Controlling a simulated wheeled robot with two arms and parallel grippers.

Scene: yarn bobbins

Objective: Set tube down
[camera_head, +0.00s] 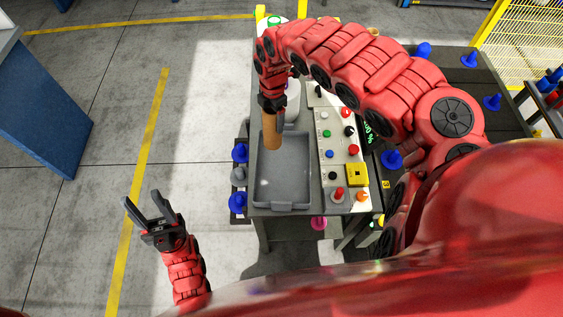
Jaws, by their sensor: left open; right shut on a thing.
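A brown cardboard-like tube (271,132) hangs from my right gripper (270,110), which is shut on its upper end. The tube points down over the far part of a grey tray (282,207). I cannot tell whether its lower end touches the tray floor. The near part of the tray looks empty. My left gripper (148,212) is open and empty, off to the left of the table and above the floor.
A control panel with coloured buttons and a yellow box (357,175) lies right of the tray. A blue cabinet (45,105) stands at far left. The floor between is clear.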

